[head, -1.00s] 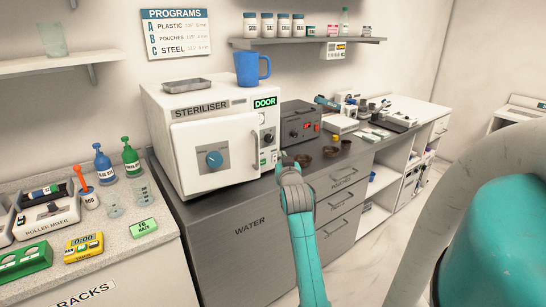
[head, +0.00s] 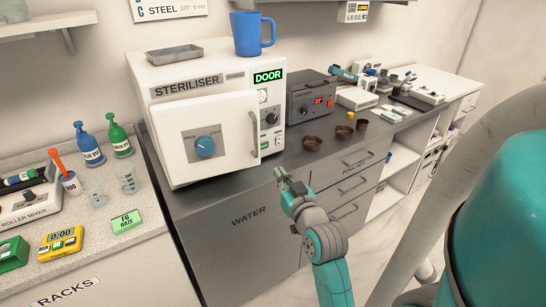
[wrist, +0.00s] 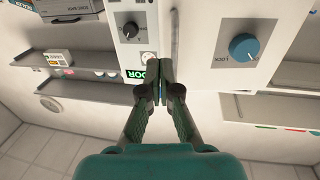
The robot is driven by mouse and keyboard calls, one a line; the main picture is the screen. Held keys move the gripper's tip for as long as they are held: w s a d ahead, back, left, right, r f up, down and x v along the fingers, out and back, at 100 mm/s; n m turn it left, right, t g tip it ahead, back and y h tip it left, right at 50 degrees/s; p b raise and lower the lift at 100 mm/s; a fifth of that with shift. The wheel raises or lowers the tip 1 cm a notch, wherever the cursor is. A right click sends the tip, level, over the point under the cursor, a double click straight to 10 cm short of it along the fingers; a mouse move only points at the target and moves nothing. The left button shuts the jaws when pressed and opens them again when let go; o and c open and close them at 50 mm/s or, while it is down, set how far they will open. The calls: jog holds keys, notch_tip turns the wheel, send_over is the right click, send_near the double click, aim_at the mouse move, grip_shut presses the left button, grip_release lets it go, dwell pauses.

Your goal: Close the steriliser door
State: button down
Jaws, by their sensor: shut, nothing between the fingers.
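The white steriliser (head: 205,62) stands on the dark counter. Its door (head: 225,122), with a blue round knob (head: 205,146) and an upright handle (head: 253,136), stands a little proud of the body. I cannot tell how wide any gap is. A green DOOR sign (head: 268,76) is lit above the control panel. My gripper (head: 283,178) is shut and empty, in front of and below the panel, right of the handle in the head view. In the wrist view, my gripper (wrist: 163,80) points towards the panel edge beside the door (wrist: 245,75), with no clear contact.
A metal tray (head: 174,54) and a blue mug (head: 252,34) sit on top of the steriliser. A grey control box (head: 309,97) and brown bowls (head: 312,143) stand to its right.

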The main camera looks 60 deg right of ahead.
aim_at(260, 144)
jog(key=x, duration=1.3)
jog(key=shift+w+d, duration=0.15)
jog(key=shift+w, duration=0.05)
jog(key=x, duration=0.5)
jog(key=shift+w+d+r, duration=0.15)
jog(key=shift+d, duration=0.15)
